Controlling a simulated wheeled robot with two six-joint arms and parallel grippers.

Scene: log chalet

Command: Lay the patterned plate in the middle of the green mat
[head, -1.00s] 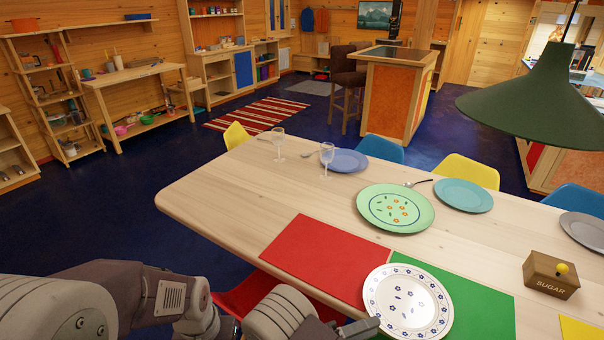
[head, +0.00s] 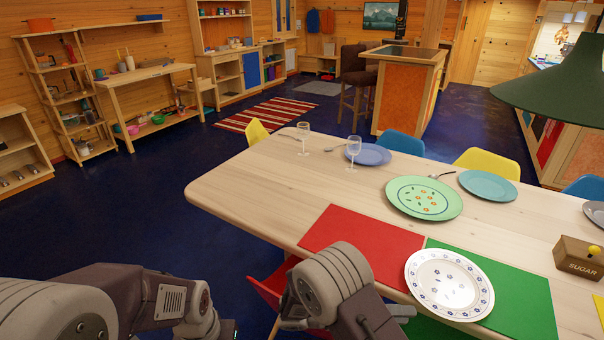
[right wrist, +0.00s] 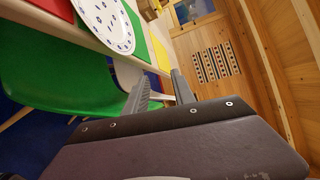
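The patterned plate (head: 449,284) is white with a blue rim pattern. It lies flat, mostly over the left part of the green mat (head: 528,306), with its left edge over the red mat (head: 362,246). My right gripper (head: 401,312) is at the plate's near left side, close to the rim. In the right wrist view the gripper (right wrist: 160,88) has its fingers spread with nothing between them, and the plate (right wrist: 105,22) is beyond them, apart. My left arm shows at lower left, but its gripper is out of view.
A green flowered plate (head: 424,197) lies behind the mats, with a teal plate (head: 488,186) to its right. A sugar box (head: 580,258) stands right of the green mat. Two glasses (head: 353,150) stand farther back. A green lamp (head: 556,85) hangs at upper right.

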